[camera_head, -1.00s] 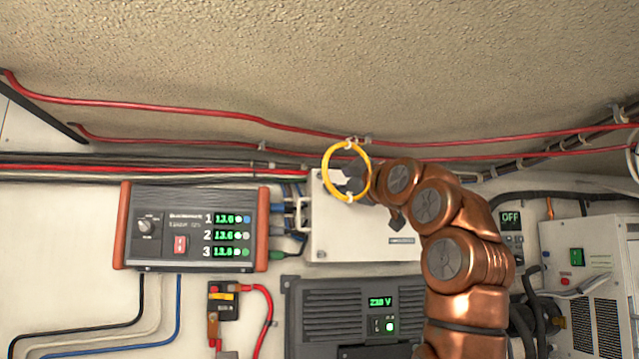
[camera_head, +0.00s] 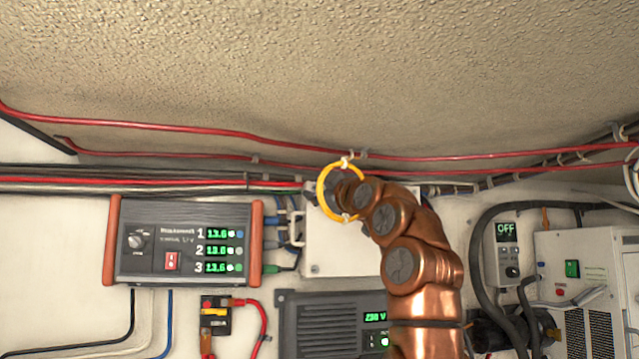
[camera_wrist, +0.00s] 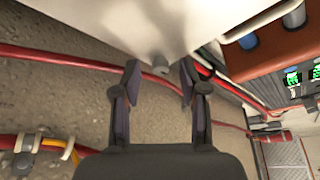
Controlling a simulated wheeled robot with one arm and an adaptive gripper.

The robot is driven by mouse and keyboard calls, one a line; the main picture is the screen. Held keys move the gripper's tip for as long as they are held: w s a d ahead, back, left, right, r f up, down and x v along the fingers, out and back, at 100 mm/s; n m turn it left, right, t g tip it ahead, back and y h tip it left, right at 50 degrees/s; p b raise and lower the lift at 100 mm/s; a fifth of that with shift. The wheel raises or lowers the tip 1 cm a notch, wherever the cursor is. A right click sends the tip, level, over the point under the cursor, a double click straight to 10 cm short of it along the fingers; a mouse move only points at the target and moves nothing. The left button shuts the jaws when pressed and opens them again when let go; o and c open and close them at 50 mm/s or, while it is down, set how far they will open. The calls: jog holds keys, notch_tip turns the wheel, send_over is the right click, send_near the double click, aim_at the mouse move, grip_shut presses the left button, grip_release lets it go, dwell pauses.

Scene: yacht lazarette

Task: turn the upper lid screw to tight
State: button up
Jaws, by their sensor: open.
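A white box (camera_head: 335,250) with a lid is fixed to the wall, and my arm covers its right part. In the head view my gripper (camera_head: 316,190) is at the box's upper left corner, and the upper screw is hidden there. A lower screw (camera_head: 315,268) shows at the box's bottom left.
A yellow cable loop (camera_head: 321,190) hangs by the red cables (camera_head: 220,131) and overlaps my wrist in the picture. A meter unit (camera_head: 185,240) with green readouts stands left of the box, with plugs between. A dark 230 V unit (camera_head: 330,320) is below.

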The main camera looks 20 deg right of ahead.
jog(key=shift+c, duration=0.2)
grip_shut()
